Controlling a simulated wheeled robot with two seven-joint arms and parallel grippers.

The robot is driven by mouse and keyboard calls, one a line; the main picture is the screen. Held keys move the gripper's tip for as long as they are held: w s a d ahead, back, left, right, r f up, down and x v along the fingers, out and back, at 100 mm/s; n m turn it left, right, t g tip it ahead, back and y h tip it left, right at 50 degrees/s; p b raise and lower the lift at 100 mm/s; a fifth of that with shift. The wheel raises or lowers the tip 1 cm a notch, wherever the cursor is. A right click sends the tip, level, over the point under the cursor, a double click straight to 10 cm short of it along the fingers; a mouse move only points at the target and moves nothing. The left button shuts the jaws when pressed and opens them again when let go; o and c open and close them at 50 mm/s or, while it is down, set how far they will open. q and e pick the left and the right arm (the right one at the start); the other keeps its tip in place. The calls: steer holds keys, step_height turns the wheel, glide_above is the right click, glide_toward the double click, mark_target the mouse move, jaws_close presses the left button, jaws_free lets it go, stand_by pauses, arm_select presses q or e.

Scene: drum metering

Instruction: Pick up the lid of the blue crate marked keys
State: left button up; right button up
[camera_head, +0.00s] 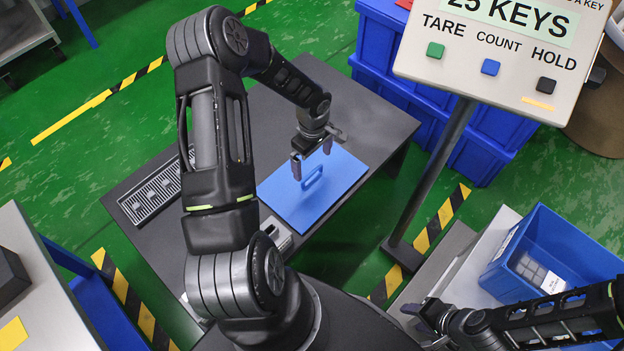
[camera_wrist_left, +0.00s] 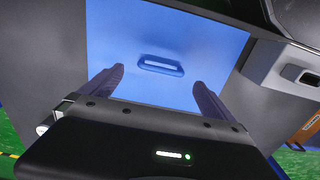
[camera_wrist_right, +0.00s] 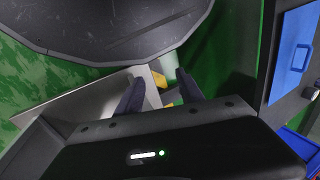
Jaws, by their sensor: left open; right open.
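The blue lid (camera_head: 335,192) is a flat blue panel with a raised loop handle (camera_head: 312,177), lying on the dark table. My left gripper (camera_head: 311,162) is open above the lid, its fingers near the handle. In the left wrist view the lid (camera_wrist_left: 200,45) and its handle (camera_wrist_left: 161,65) lie between and beyond the open fingers (camera_wrist_left: 155,90); nothing is between them. The lid also shows at the right edge of the right wrist view (camera_wrist_right: 288,75). My right gripper (camera_head: 422,312) is open and empty, beside an open blue crate (camera_head: 500,262) with a white label.
A dark slotted tray (camera_head: 150,190) lies on the table's left part. A scale display (camera_head: 490,65) on a post, reading "25 KEYS", stands right of the table. Stacked blue crates (camera_head: 480,150) stand behind it. A small grey device (camera_head: 275,235) sits near the lid's front.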

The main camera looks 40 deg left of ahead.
mark_target(312, 172)
arm_select(q)
steer(key=shift+f, duration=0.65)
step_height(312, 172, down, 5)
steer(key=shift+s+f+b, duration=0.15)
steer(key=shift+b, duration=0.35)
steer(key=shift+c, duration=0.2)
steer(key=c, duration=1.6)
